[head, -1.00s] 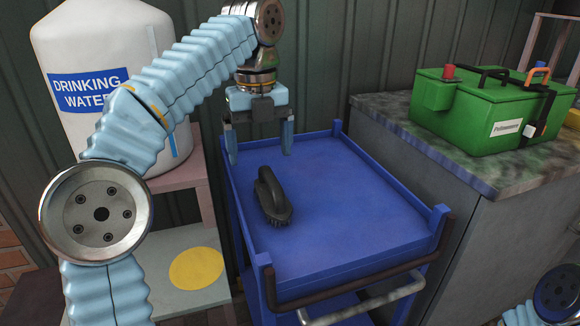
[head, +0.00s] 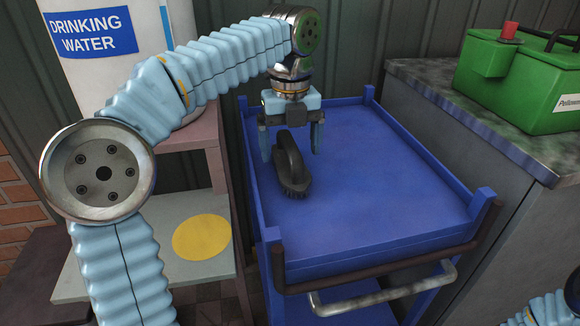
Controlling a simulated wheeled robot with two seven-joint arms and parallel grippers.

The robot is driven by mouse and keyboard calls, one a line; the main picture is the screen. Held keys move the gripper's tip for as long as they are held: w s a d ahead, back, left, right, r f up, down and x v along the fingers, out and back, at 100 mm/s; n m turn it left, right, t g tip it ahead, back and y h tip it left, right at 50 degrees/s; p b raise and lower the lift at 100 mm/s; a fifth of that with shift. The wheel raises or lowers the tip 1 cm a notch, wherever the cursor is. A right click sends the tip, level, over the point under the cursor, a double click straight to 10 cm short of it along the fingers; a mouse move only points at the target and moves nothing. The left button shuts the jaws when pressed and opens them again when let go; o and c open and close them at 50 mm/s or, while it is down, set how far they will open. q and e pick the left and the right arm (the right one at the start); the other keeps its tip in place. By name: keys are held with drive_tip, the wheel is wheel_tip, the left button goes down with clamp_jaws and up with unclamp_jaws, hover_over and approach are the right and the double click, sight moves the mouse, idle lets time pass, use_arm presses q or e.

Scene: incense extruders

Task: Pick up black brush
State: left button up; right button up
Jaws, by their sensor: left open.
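The black brush (head: 292,168) lies on the blue top of the cart (head: 390,185), toward its back left, with its bristles down and its handle arched up. My left gripper (head: 290,156) points down with its fingers apart. In the picture its fingertips flank the upper part of the brush, one to the left and one to the right. I cannot tell whether the fingers touch the brush or are still above or behind it. My right gripper is not in view; only a bit of that arm shows at the bottom right corner.
A raised blue rim and corner posts edge the cart, with a dark handle bar (head: 390,258) at the front. A stone-topped counter (head: 470,110) with a green box (head: 520,85) stands at right. A shelf (head: 130,265) with a white water tank (head: 110,75) stands at left.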

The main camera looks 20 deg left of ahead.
use_arm(q)
wheel_tip(320, 180, down, 3)
drive_tip(key=shift+r, duration=0.1)
drive_tip(key=c, duration=1.2)
drive_tip(key=shift+r, duration=0.6)
wheel_tip(320, 180, up, 3)
drive_tip(key=shift+d+f+p, duration=0.15)
drive_tip(key=shift+p, duration=0.35)
drive_tip(key=d+r+p, duration=0.2)
drive_tip(key=d+r, duration=0.2)
drive_tip(key=d, duration=0.2)
drive_tip(key=w+d+r+p, duration=0.1)
drive_tip(key=d+r+p, duration=0.2)
drive_tip(key=d+r, duration=0.2)
drive_tip(key=d, duration=0.2)
drive_tip(key=shift+w+d, duration=0.25)
drive_tip(key=shift+d, duration=0.05)
